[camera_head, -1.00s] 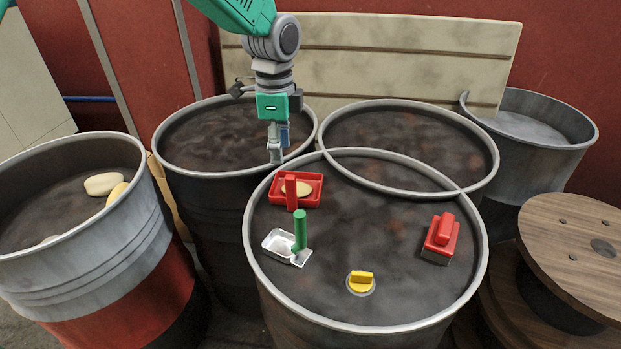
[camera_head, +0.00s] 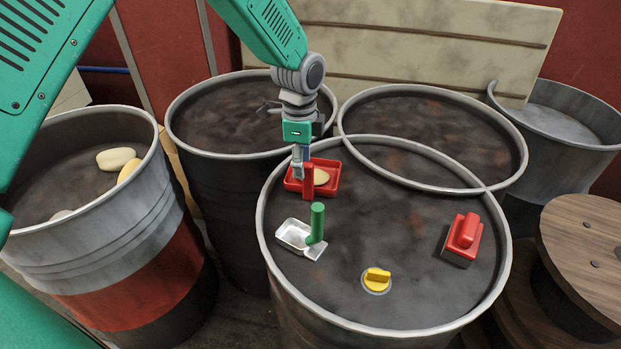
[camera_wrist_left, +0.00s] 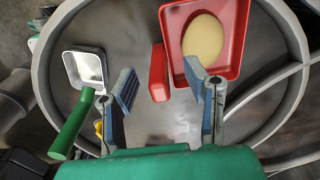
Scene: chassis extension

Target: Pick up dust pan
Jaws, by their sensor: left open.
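A metal dust pan (camera_head: 293,234) with a green handle (camera_head: 317,221) lies nearer. My left gripper (camera_head: 299,172) is open at the red handle and partly overlaps it in the head view. In the left wrist view, the red handle (camera_wrist_left: 158,72) shows between and beyond the open fingers of the left gripper (camera_wrist_left: 165,92). Contact cannot be told. My right gripper is not in view.
The front barrel (camera_head: 264,235) also holds a red block-like object (camera_head: 462,240) at right and a yellow knob (camera_head: 377,281) in front. The barrel top's middle is clear. Other barrels stand around it, the left one (camera_head: 60,240) holding pale oval pieces (camera_head: 116,158).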

